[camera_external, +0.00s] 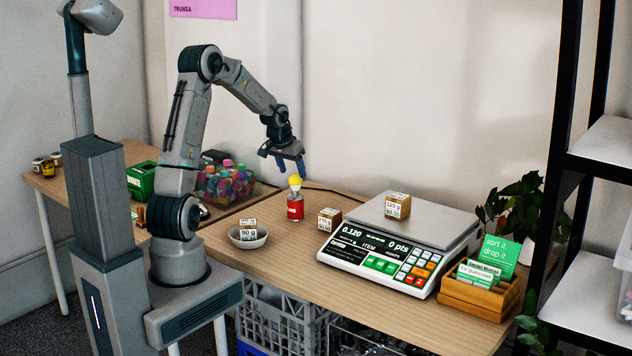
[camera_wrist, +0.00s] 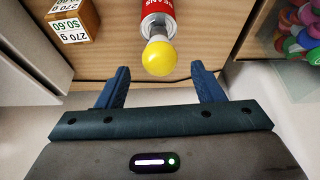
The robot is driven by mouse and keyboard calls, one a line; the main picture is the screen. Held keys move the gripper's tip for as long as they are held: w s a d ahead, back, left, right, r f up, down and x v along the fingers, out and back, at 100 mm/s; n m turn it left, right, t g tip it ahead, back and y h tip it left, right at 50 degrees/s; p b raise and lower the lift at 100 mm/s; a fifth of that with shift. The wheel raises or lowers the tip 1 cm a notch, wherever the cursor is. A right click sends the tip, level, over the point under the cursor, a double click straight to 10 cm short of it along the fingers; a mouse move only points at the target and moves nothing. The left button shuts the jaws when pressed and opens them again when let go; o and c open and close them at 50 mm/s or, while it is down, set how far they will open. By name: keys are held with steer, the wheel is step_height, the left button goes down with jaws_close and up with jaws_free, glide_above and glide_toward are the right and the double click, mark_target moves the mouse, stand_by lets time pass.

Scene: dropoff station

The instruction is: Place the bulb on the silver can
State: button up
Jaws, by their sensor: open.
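The yellow bulb (camera_external: 295,181) stands on top of the silver-topped can (camera_external: 295,208), which has a red label and stands on the wooden table. In the wrist view the bulb (camera_wrist: 159,58) sits at the end of the can (camera_wrist: 158,14), its grey base against the can's silver top. My gripper (camera_external: 289,168) is just above the bulb. In the wrist view my gripper (camera_wrist: 159,80) has its two blue fingers wide apart, with the bulb just beyond the gap between them. Nothing is held. The exact contact of bulb and can is too small to tell.
A labelled wooden cube (camera_external: 329,219) stands right of the can. A bowl (camera_external: 248,238) with another cube is at the left. A scale (camera_external: 400,247) with a cube on it stands further right. A clear bin (camera_external: 226,184) of colourful caps is behind left.

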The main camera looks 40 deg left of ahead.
steer(key=s+d+r+g, duration=0.1)
steer(key=s+d+r, duration=0.2)
steer(key=s+r, duration=0.35)
steer(key=s+d+r, duration=0.3)
steer(key=s, duration=0.7)
steer(key=s+d, duration=0.2)
steer(key=s, duration=1.2)
steer(key=shift+d+r+m+g, duration=0.15)
steer(key=shift+d+m+g, duration=0.05)
steer(key=shift+m+g, duration=0.2)
steer(key=shift+s, duration=0.1)
steer(key=shift+r, duration=0.25)
